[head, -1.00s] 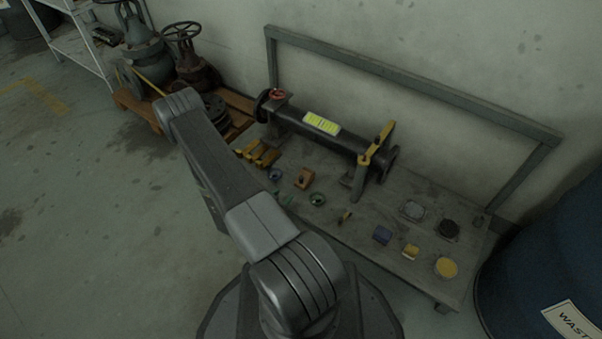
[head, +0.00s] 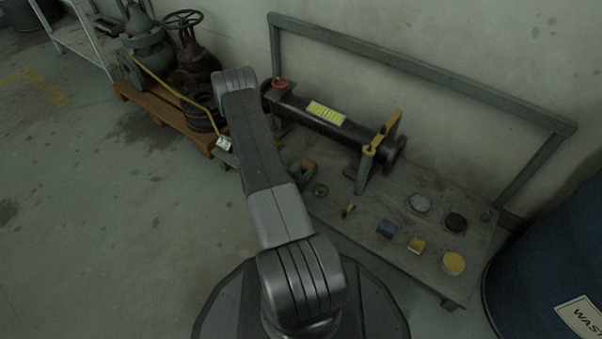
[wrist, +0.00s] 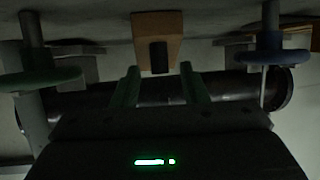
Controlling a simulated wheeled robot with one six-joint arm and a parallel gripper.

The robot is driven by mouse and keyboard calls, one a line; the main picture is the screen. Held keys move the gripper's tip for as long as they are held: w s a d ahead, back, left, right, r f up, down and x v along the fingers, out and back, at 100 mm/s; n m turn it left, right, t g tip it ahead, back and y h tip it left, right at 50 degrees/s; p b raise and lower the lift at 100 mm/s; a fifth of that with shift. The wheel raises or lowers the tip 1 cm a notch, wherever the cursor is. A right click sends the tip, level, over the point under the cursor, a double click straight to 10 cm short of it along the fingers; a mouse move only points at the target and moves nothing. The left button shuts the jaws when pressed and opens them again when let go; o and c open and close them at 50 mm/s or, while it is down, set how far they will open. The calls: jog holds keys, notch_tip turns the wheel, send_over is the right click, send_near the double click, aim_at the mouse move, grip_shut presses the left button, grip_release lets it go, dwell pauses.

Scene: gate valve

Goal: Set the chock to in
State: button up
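An orange-brown block with a dark peg (wrist: 158,30), which looks like the chock, is at the top middle of the wrist view. In the head view the block (head: 308,167) is on the bench, partly hidden by my arm. My gripper (wrist: 158,85) shows two greenish fingers spread apart with nothing between them. The peg lies between the fingers' lines, just beyond their tips, with no contact that I can make out. In the head view my arm hides the gripper.
A green wheel (wrist: 40,78) and a blue wheel (wrist: 272,57) flank the block. A dark pipe (head: 315,118) with a yellow-handled clamp (head: 378,145) lies behind. Small parts, including a blue block (head: 387,229), sit at the bench's right. A blue drum (head: 545,270) stands far right.

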aim_at(310, 163)
jog(key=shift+c, duration=0.2)
grip_shut()
jog(key=w+d, duration=0.1)
jog(key=w, duration=0.1)
jog(key=w+d, duration=0.2)
jog(key=shift+w, duration=0.1)
jog(key=shift+w+r, duration=0.1)
jog(key=shift+w, duration=0.05)
jog(key=shift+o, duration=0.2)
grip_release()
jog(key=shift+d, duration=0.2)
jog(key=p+v, duration=0.4)
jog(key=v, duration=0.9)
jog(key=shift+s+a+p, duration=0.25)
jog(key=shift+s+p, duration=0.05)
